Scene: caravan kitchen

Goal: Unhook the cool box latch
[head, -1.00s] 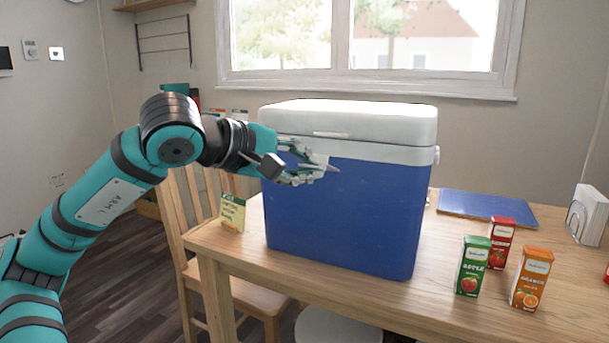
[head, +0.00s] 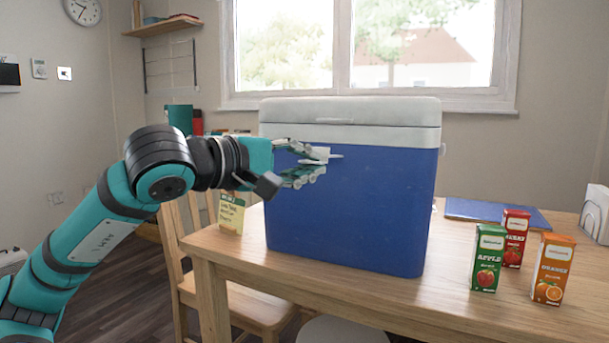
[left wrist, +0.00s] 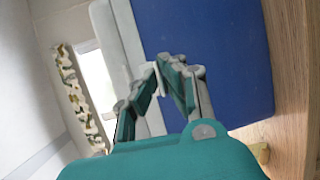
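The blue cool box (head: 375,215) with a white lid (head: 390,110) stands upright and closed on the wooden table. My left gripper (head: 328,163) is at its front face, just below the lid. A small white latch piece (head: 318,153) shows at the fingertips, partly hidden by them. Whether the fingers touch the strip is unclear. My right gripper is not in view.
Several drink cartons, including a green one (head: 488,258) and an orange one (head: 553,270), stand right of the box. A blue board (head: 497,213) lies behind them.

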